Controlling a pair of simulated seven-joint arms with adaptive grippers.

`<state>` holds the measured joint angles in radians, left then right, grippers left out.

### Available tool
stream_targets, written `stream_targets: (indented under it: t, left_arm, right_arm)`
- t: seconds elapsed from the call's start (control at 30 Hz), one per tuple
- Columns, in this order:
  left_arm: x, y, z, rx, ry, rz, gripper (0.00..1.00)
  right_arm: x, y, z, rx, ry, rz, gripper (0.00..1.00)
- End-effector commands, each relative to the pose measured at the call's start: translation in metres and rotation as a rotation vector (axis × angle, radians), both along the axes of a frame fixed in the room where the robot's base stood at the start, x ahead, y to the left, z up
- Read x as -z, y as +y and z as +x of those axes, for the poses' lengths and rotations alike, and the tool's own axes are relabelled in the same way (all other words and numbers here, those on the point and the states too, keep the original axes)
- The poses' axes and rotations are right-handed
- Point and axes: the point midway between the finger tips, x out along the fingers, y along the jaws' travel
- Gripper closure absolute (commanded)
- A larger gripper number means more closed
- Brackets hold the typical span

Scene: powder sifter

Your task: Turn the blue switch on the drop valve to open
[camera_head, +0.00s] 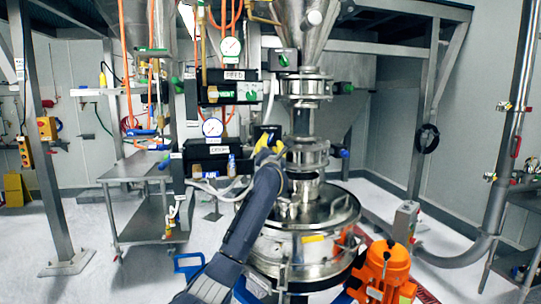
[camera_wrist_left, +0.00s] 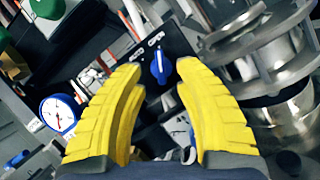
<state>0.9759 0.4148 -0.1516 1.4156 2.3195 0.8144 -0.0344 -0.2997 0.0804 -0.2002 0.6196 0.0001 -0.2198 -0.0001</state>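The blue switch (camera_wrist_left: 160,67) is a small upright knob on the face of a black control box (camera_wrist_left: 152,50) with small white markings. In the left wrist view it shows in the gap between the yellow fingertips of my left gripper (camera_wrist_left: 160,75). The fingers are apart, with nothing held between them; how far the switch lies beyond the tips is hard to tell. In the head view my left gripper (camera_head: 268,143) is at the black box (camera_head: 267,130), left of the steel valve column, and I cannot make out the switch there. My right gripper is not in view.
The steel valve column (camera_head: 307,155) stands close right of the gripper, above the round sifter (camera_head: 300,245). A gauge (camera_head: 212,127) and black boxes with hoses stand to the left. An orange motor (camera_head: 385,270) is at the lower right.

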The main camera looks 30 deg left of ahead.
Motion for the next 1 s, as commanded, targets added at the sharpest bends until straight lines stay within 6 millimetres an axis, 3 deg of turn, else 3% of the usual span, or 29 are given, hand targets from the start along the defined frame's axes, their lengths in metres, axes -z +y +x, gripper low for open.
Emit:
stream_targets:
  t: [0.5, 1.0]
  left_arm:
    - [0.023, -0.035, -0.056, 0.001, 0.0, 0.001, 0.67]
    - [0.027, -0.041, -0.066, 0.0, 0.0, 0.0, 0.67]
  right_arm:
    - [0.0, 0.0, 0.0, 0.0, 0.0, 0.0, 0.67]
    - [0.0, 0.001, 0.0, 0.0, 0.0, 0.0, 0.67]
